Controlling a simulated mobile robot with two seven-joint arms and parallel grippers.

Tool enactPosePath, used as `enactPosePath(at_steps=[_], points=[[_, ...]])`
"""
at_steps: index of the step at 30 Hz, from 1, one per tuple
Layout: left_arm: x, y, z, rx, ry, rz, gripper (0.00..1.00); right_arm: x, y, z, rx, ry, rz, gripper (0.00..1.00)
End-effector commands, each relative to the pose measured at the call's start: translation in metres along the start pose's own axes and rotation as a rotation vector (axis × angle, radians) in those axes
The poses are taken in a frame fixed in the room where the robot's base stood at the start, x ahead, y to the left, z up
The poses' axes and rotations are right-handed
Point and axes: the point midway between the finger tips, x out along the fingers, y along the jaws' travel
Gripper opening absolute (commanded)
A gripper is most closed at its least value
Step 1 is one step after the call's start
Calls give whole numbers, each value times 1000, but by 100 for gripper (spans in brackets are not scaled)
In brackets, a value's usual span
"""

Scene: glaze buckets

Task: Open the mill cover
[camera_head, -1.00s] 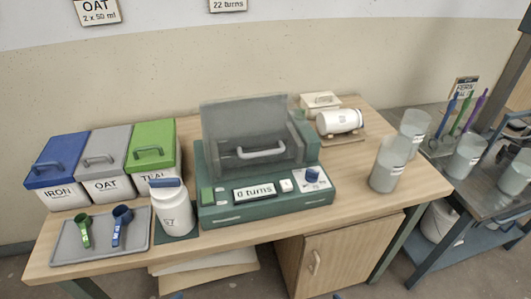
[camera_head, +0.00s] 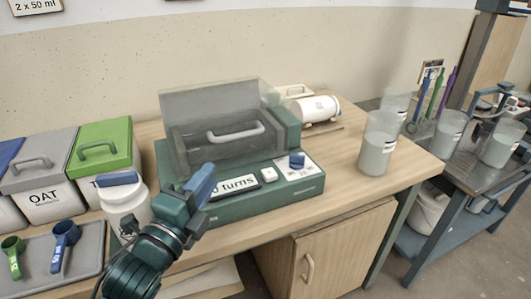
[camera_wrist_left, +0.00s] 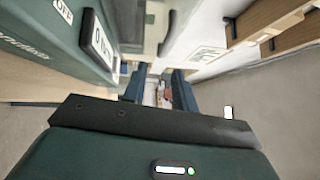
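The green mill (camera_head: 250,207) stands on the wooden table, with a see-through grey cover (camera_head: 205,108) over its back part. A light grey handle (camera_head: 236,132) is on the cover's front. The mill's display (camera_wrist_left: 100,41) shows there at upper left. My right gripper is in neither view.
A white jar (camera_head: 125,205) with a blue lid stands close beside my left gripper. Lidded bins (camera_head: 104,150) and a scoop tray (camera_head: 85,270) are at the left. Clear beakers (camera_head: 378,145) stand right of the mill. A white drum (camera_head: 315,109) lies behind.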

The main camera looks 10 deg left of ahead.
Motion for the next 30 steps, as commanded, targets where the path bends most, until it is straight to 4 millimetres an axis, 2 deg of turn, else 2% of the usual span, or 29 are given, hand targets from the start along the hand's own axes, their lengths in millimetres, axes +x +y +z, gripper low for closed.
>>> enactPosePath(at_steps=[5, 8, 21, 25, 30], points=[[6, -8, 2, 68, -4, -29, 22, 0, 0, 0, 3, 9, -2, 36], [17, -9, 2, 67, -5, -30, 22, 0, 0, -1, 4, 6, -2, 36], [103, -10, 2, 61, -4, -27, 22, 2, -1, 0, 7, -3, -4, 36], [120, -10, 2, 61, -4, -26, 22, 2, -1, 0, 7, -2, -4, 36], [131, -10, 2, 62, -3, -25, 22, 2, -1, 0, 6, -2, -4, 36]])
